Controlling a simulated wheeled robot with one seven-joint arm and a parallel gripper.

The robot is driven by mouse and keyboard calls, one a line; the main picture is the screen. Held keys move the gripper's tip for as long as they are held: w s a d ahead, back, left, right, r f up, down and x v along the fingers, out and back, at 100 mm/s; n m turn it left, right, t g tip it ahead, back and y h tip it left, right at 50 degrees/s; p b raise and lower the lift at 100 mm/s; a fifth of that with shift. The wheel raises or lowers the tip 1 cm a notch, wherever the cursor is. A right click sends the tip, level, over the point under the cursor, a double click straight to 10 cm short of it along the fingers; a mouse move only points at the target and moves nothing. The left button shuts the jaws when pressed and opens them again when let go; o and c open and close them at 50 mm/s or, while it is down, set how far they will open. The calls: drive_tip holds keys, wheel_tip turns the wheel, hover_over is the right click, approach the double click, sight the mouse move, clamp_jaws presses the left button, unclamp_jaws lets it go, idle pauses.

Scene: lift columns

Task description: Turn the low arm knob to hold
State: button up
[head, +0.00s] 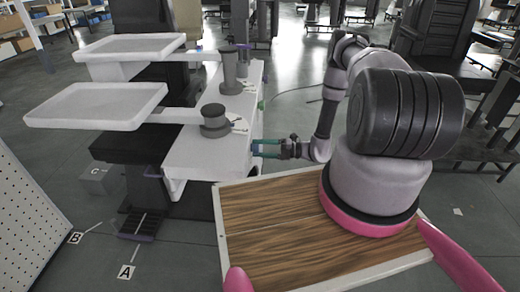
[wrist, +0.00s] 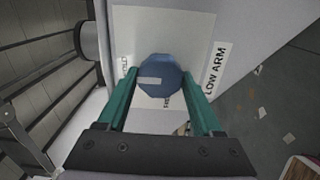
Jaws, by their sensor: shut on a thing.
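The low arm knob (wrist: 165,72) is a blue, many-sided knob on a pale plate (wrist: 135,25) in the wrist view. Its light pointer mark lies on the left half and points left, a little below the "HOLD" print. The lower print, beginning "RE", is partly covered. A "LOW ARM" label (wrist: 217,68) is on the right. My gripper (wrist: 160,84) has its teal fingers on both sides of the knob, shut on it. In the head view my gripper (head: 256,148) reaches the right side of the white housing (head: 200,150); the knob is hidden there.
Two white trays (head: 95,105) (head: 130,47) extend left from grey columns (head: 215,120) (head: 231,70) on the housing. A wood-topped board (head: 265,230) lies in front of me. A pegboard (head: 25,215) stands at the left.

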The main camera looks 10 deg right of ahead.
drive_tip(key=o, duration=1.3)
drive_tip(key=shift+d, duration=0.1)
drive_tip(key=v, duration=1)
drive_tip(key=shift+s+d, duration=0.15)
drive_tip(key=shift+d, duration=0.2)
